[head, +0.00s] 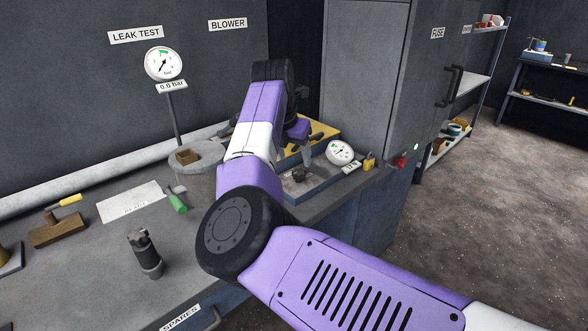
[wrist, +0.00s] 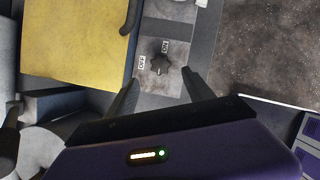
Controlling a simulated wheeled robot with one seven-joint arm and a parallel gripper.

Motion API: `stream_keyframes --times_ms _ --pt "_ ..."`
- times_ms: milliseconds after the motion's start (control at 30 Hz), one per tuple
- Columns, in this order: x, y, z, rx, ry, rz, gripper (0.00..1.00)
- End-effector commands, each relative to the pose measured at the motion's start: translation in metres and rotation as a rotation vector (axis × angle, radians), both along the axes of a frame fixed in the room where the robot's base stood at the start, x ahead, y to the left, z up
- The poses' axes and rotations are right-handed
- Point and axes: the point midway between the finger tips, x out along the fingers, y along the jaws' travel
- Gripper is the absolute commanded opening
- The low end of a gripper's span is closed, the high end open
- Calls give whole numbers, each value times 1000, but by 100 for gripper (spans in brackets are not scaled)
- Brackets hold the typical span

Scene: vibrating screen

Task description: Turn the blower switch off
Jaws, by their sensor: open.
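The blower switch is a dark lobed knob (wrist: 161,63) on a worn grey plate. An OFF label (wrist: 141,62) is to its left and an ON label (wrist: 165,47) above it in the wrist view. I cannot tell clearly which label the knob points at. In the head view the knob (head: 299,175) sits on the panel at the bench's right end. My gripper (wrist: 160,78) is open, its two dark fingers apart on either side below the knob, holding nothing. In the head view my gripper (head: 306,156) is just above the panel, partly hidden by my arm.
A yellow panel (wrist: 75,40) lies beside the switch plate. A gauge (head: 340,152), a yellow padlock (head: 369,161) and a red button (head: 401,161) are to the right of the switch. A tall grey cabinet (head: 362,70) stands behind. A dark cylinder (head: 145,255) stands on the front bench.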

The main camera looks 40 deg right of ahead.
Motion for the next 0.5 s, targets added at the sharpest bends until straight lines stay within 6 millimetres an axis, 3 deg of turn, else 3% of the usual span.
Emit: stream_keyframes --times_ms 300,500 --pt "6 -18 -45 -3 3 -1 61" --pt "9 -24 -59 -4 1 -1 61"
